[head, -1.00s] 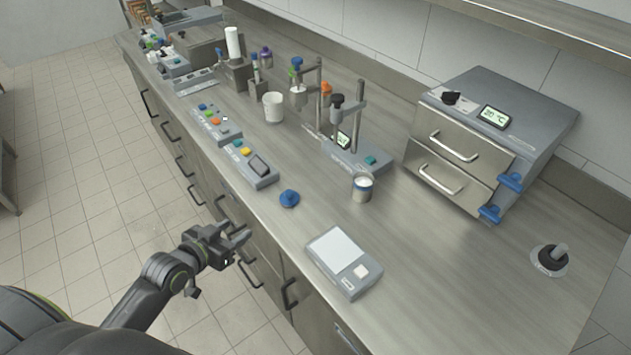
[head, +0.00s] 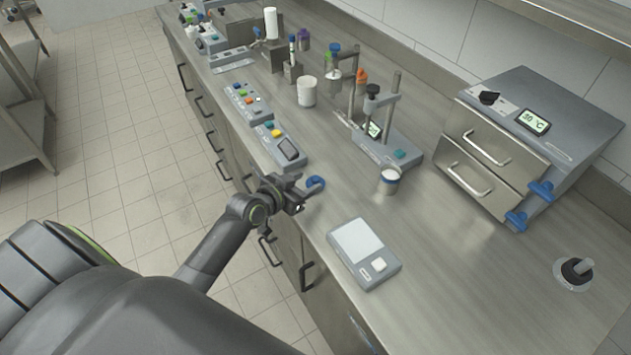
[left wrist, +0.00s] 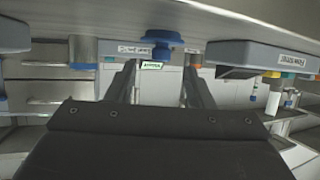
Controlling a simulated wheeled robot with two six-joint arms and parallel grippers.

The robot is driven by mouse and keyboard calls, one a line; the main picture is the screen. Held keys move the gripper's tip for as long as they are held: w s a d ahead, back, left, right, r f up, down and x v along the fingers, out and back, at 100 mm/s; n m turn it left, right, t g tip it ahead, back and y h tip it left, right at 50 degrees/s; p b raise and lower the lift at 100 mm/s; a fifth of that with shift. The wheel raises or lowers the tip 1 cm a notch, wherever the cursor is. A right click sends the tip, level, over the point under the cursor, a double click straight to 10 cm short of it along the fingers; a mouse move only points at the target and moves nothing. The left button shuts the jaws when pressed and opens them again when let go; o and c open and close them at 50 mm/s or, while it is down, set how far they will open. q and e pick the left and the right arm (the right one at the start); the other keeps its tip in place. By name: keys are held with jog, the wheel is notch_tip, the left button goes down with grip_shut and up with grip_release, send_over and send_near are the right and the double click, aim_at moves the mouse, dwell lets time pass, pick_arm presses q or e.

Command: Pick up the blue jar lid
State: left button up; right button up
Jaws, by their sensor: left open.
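The blue jar lid (head: 316,183) lies on the bench near its front edge, partly hidden by my left gripper in the head view. My left gripper (head: 297,198) is open and empty, just short of the lid at the bench edge. In the left wrist view the lid (left wrist: 161,38) shows knob-like against the bench, which is at the top of the picture. It lies ahead, between the two spread fingers (left wrist: 160,80) across the picture. I cannot tell whether the gripper touches it. My right gripper is not in view.
A button panel (head: 280,146) lies behind the lid and a scale (head: 364,254) to its right. An open jar with white contents (head: 390,180), a stand (head: 388,145) and a white cup (head: 307,91) stand farther back. A drawer unit (head: 540,130) is at right.

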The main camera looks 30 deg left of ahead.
aim_at(313, 181)
pick_arm(q)
jog(key=shift+f+p+x, duration=0.15)
jog(key=shift+p+x, duration=0.05)
jog(key=shift+x, duration=1.25)
jog(key=shift+f+p+x, duration=0.1)
jog(key=shift+p+x, duration=0.1)
jog(key=shift+x, duration=1.25)
jog(key=shift+s+a, duration=0.1)
jog(key=shift+s, duration=0.1)
grip_shut()
